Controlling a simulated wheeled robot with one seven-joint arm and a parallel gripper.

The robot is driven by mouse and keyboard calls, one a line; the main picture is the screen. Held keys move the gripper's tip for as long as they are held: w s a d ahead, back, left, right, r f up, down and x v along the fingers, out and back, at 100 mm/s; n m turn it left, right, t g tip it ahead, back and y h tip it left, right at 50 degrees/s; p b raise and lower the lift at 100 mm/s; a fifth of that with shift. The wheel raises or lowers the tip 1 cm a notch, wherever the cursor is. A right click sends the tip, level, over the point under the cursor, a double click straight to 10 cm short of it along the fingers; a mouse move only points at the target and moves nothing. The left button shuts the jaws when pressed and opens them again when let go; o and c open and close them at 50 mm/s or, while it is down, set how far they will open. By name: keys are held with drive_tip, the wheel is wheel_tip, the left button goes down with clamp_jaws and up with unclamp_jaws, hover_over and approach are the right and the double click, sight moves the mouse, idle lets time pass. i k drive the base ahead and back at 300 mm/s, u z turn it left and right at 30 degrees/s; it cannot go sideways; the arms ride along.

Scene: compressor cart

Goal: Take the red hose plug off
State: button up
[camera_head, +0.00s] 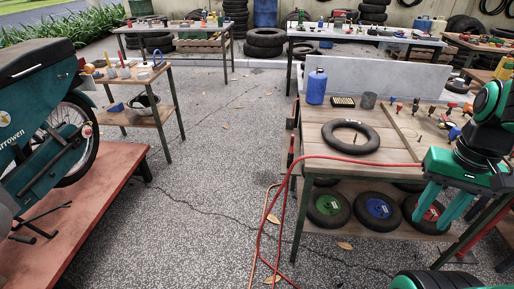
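A red hose (345,159) rises from the floor, loops over the left edge of the wooden workbench (394,148) and runs right across its top. It reaches the left side of my gripper, where its end is hidden. I cannot make out the hose plug for certain. My gripper (427,223) is at the right, in front of the bench's front edge, pointing down. Its two teal fingers stand apart with nothing seen held between them.
A black tyre ring (350,148), a blue bottle (316,87) and several small coloured fittings (392,108) are on the bench. Wheels (328,208) lie on its lower shelf. A motorbike (42,125) stands on a red platform (98,210) at left. The middle floor is clear.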

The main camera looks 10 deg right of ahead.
sight(291, 152)
drive_tip(key=z, duration=0.2)
drive_tip(key=i, duration=1.1)
drive_tip(key=z, duration=0.65)
